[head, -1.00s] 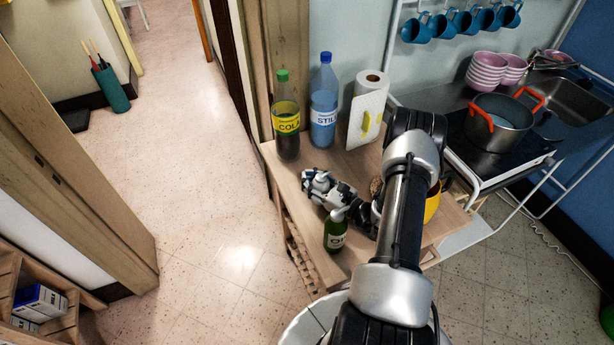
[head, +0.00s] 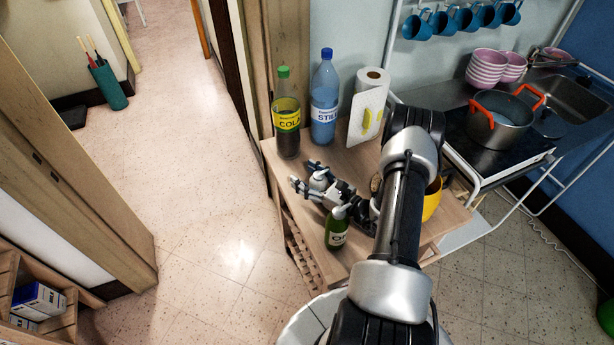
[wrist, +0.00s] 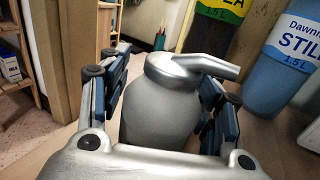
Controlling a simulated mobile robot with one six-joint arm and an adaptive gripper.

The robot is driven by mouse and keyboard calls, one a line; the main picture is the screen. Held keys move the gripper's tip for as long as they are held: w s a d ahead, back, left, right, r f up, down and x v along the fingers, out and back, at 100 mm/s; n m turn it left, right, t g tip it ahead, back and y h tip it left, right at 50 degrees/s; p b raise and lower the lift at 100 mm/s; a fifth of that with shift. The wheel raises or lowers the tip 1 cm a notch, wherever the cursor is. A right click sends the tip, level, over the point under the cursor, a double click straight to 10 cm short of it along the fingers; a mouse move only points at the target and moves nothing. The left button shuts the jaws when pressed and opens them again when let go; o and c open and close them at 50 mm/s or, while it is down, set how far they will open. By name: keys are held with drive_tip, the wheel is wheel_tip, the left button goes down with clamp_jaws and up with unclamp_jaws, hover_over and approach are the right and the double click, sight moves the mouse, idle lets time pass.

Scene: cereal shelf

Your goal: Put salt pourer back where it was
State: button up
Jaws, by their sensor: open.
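The salt pourer (wrist: 162,115) is a pale grey-white jar with a metallic lid and a spout pointing right in the wrist view. It appears upright on the wooden table top (head: 352,165). My gripper (wrist: 158,108) is open, with its fingers on both sides of the pourer; gaps show beside the jar. In the head view my gripper (head: 310,181) is low over the table's left part, and the pourer (head: 319,182) shows small and pale between the fingers. The pourer's base is hidden in the wrist view by my gripper's body.
A cola bottle (head: 287,120) and a blue water bottle (head: 324,105) stand behind my gripper. A green oil bottle (head: 336,232) stands close in front. A paper towel roll (head: 370,82) is at the back, and a yellow container (head: 432,200) is right of my arm.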

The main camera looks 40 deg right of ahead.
drive_tip(key=p+v, duration=0.1)
drive_tip(key=v, duration=0.9)
drive_tip(key=shift+s+d+r, duration=0.1)
drive_tip(key=shift+s+r, duration=0.05)
drive_tip(key=shift+s, duration=0.15)
drive_tip(key=shift+s+d, duration=0.1)
drive_tip(key=shift+s, duration=0.6)
